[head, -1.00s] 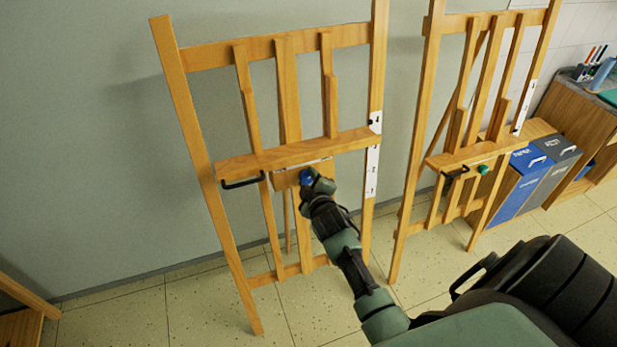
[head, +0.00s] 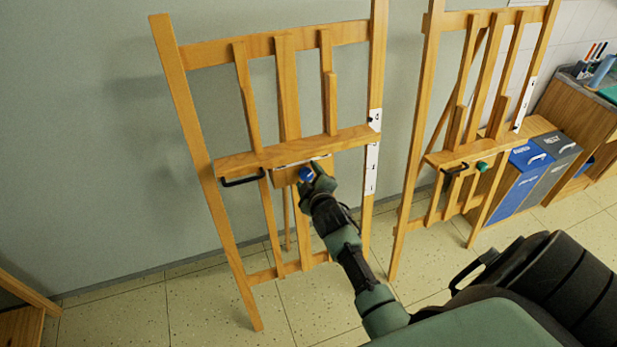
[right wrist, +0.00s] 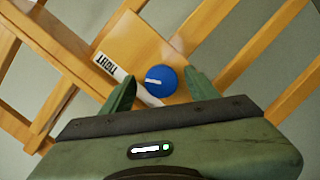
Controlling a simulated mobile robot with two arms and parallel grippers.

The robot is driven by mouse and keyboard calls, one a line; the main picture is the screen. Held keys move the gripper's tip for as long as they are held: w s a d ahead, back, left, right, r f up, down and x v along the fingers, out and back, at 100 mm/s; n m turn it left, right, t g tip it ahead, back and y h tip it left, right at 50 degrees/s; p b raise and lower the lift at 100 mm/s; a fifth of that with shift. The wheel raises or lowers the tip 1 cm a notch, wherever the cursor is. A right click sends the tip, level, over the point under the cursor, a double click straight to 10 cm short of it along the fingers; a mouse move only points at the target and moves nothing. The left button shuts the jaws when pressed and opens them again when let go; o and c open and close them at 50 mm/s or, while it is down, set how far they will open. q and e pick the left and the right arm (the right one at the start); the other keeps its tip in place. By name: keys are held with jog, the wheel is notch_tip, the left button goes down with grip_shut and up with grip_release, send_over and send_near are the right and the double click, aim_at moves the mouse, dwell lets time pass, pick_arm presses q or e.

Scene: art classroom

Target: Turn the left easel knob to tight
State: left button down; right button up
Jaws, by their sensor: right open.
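The left easel (head: 188,120) is light wood and stands near the wall. Its blue knob (head: 306,174) sits on a wooden block just under the easel's shelf. In the right wrist view the knob (right wrist: 161,80) is round with a white pointer line, and a white strip with dark lettering (right wrist: 108,64) lies beside it. My right gripper (head: 314,178) is at the knob and hides part of it in the head view. In the right wrist view its two green fingers (right wrist: 159,77) are spread apart, with the knob between their tips. I cannot tell whether they touch it. My left gripper is not in view.
A black handle (head: 242,181) hangs under the shelf, left of the knob. A second easel (head: 408,170) with a green knob (head: 482,166) stands to the right. Blue and grey bins (head: 528,180) and a wooden cabinet (head: 575,105) are beyond it.

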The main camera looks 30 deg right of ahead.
jog(key=shift+s, duration=0.1)
jog(key=b+v, duration=0.1)
jog(key=v, duration=0.6)
jog(key=shift+s+r, duration=0.15)
jog(key=shift+s, duration=0.15)
jog(key=shift+a, duration=0.15)
